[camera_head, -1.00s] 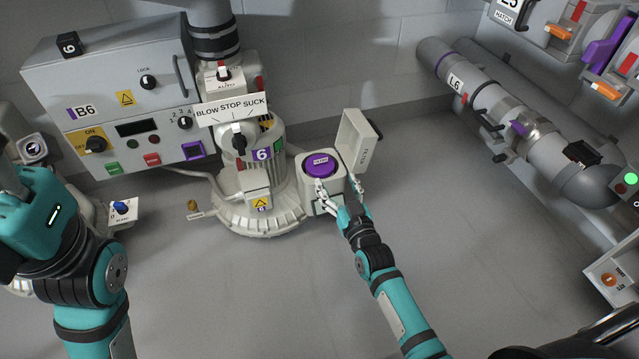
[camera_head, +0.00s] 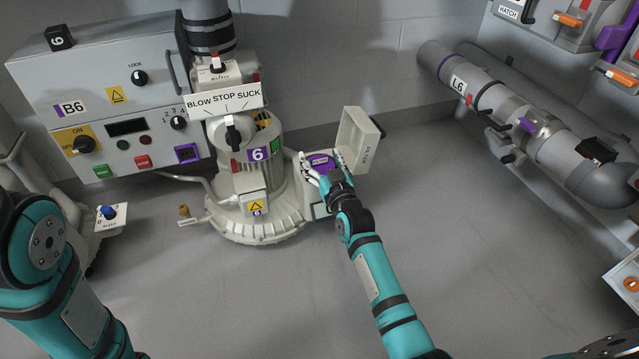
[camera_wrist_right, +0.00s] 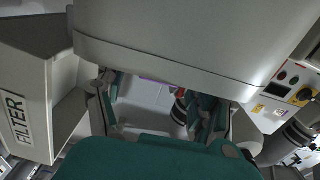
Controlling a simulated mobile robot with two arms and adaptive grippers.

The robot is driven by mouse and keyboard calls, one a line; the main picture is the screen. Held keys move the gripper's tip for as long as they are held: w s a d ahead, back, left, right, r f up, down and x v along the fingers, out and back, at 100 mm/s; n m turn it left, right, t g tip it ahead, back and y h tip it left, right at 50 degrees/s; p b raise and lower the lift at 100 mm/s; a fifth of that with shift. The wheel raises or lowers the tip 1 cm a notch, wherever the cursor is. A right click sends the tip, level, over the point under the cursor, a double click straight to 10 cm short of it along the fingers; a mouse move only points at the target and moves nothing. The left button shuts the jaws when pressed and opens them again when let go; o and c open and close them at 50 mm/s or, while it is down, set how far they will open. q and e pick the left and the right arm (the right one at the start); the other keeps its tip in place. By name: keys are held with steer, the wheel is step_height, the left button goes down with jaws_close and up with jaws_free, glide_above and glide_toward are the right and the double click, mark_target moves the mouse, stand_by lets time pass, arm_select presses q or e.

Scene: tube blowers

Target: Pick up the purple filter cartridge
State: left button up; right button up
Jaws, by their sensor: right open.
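The purple filter cartridge (camera_head: 320,160) sits in the top of a pale filter housing (camera_head: 317,210) beside the blower, under the raised lid (camera_head: 356,140). My right gripper (camera_head: 321,174) is at the cartridge with its fingers spread over it, partly hiding it. In the right wrist view the open fingers (camera_wrist_right: 155,105) stand apart, with a thin purple sliver (camera_wrist_right: 150,80) between them at the housing's edge. I cannot tell whether the fingers touch the cartridge. My left arm is at the left edge; its gripper does not show.
The blower (camera_head: 255,195), marked 6, stands directly left of the housing. The control cabinet B6 (camera_head: 85,100) is behind it at left. A large pipe L6 (camera_head: 480,95) runs along the right wall. The floor in front is clear.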

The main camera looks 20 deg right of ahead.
jaws_close()
stand_by(0.5)
steer(key=shift+r, duration=0.2)
